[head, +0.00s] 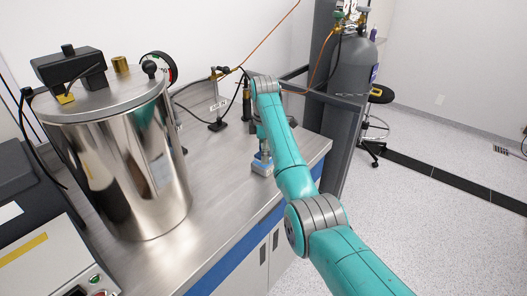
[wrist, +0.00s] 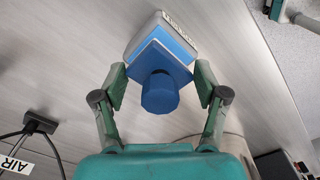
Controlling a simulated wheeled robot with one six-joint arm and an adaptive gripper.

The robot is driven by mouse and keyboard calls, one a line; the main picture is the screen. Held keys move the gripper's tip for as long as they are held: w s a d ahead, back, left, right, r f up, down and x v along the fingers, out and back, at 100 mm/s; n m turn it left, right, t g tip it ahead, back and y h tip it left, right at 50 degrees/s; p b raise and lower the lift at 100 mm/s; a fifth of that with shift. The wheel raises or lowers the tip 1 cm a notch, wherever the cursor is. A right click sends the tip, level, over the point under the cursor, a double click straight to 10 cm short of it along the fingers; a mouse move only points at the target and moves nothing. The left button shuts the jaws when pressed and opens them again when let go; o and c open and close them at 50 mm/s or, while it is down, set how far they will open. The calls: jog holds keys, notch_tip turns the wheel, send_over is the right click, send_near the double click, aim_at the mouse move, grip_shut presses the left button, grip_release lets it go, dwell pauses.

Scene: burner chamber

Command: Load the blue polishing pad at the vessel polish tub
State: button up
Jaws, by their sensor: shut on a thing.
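The blue polishing pad (wrist: 161,93) is a dark blue square block with a faceted knob, seen in the wrist view. My gripper (wrist: 161,78) is shut on it, with one finger at each side. Just beyond the pad is a small pale tub (wrist: 150,27) with a dark-lettered label and a brighter blue face. The pad overlaps this face in the view; I cannot tell whether they touch. In the head view the tub (head: 262,170) sits on the steel bench near its front edge, below my gripper. My arm partly hides it, and the pad is hard to make out there.
A large shiny steel vessel (head: 140,165) stands on the bench (head: 225,190) at left, with fittings on its lid. A small stand with an AIR label (head: 217,105) and cables are behind.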

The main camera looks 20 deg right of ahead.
jog(key=shift+s+f, duration=0.1)
jog(key=shift+f, duration=0.55)
dwell(2.2)
